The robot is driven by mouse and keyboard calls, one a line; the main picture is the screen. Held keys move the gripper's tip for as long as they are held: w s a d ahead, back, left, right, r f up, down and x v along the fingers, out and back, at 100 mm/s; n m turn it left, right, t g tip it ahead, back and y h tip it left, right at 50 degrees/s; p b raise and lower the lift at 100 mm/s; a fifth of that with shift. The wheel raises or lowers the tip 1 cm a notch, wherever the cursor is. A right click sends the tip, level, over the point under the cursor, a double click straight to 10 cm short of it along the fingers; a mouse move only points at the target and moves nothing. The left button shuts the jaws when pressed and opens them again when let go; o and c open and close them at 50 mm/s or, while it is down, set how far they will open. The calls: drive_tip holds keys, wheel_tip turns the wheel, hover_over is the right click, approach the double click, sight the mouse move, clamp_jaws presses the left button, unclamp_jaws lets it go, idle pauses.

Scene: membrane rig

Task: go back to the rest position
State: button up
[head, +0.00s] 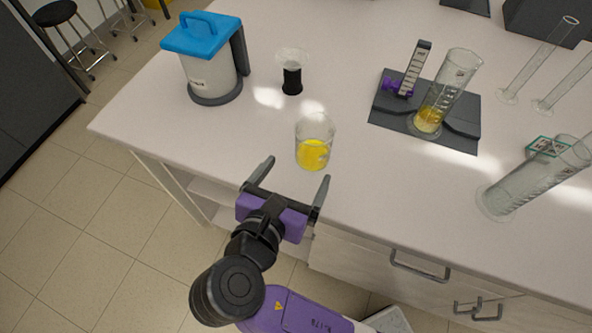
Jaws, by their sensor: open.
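My gripper (292,182) is open and empty near the front edge of the white bench. Its two dark fingers are spread apart and point toward a glass beaker (315,131) holding yellow liquid. The beaker stands upright on the bench, a little beyond the fingertips, and the fingers are not around it. My purple and black arm comes up from the bottom of the head view.
A white jug with a blue lid (208,62) and a small dark-filled vessel (292,76) stand behind. A cylinder with yellow liquid (446,92) stands on a dark mat (384,119). A large cylinder (535,180) stands right. The bench's front left is clear.

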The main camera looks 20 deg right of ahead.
idle(0.3)
drive_tip(key=shift+w+m, duration=0.1)
drive_tip(key=shift+m, duration=0.2)
drive_tip(key=w+a+m+t+y, duration=0.3)
drive_tip(key=a+m+t+y, duration=0.25)
drive_tip(key=a+y, duration=0.45)
drive_tip(key=s+d+m, duration=0.9)
drive_tip(key=s+m, duration=0.1)
drive_tip(key=s, duration=0.3)
drive_tip(key=s+d+m, duration=0.9)
drive_tip(key=s+m, duration=0.2)
drive_tip(key=s, duration=0.3)
drive_tip(key=shift+s, duration=0.25)
